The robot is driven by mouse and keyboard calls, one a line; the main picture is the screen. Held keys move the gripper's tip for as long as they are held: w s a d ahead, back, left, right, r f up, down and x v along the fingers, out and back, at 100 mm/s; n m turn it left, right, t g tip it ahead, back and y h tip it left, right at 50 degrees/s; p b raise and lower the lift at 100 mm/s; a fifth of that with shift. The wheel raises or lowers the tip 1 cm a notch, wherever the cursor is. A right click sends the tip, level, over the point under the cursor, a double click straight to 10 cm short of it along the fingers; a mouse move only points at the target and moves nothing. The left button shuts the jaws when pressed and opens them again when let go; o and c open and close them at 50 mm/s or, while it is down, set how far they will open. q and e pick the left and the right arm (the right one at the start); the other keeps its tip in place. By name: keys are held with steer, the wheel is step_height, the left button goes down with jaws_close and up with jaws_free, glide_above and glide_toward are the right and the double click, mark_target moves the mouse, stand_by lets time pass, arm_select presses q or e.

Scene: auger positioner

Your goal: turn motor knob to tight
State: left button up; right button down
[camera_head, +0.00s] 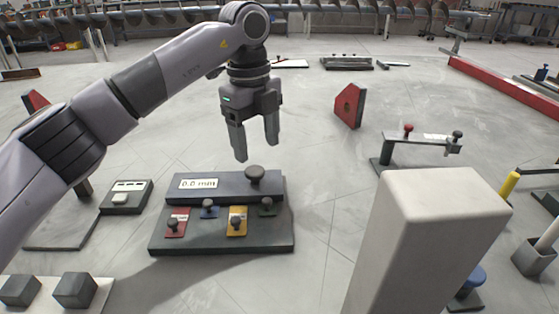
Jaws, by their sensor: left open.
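A dark control panel (170,241) lies on the grey surface left of centre. Its raised back part carries a white "0.0 mm" display (198,184) and a large dark round knob (255,174). Its front part has several smaller knobs on red, blue, yellow and green plates. I cannot tell which one is the motor knob, as the labels are too small to read. My left gripper (256,155) hangs fingers down above the back of the panel, close to the large knob. It is open and empty, apart from the knob. My right gripper is not visible.
A small dark box with a light button (127,197) stands left of the panel. Dark blocks (75,290) sit at the front left. A tall pale block (440,230) fills the front right. A red bracket (350,106) stands behind. Floor between panel and pale block is clear.

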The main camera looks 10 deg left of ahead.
mark_target(254, 170)
arm_select(q)
steer(key=shift+w+a+r+y, duration=0.3)
steer(key=shift+w+a+r, duration=0.05)
steer(key=shift+a, duration=0.05)
steer(key=shift+a+f+n, duration=0.1)
steer(key=shift+n, duration=0.2)
step_height(254, 170, down, 7)
steer(key=shift+r+b, duration=0.2)
steer(key=shift+b, duration=0.3)
steer(key=c, duration=1.1)
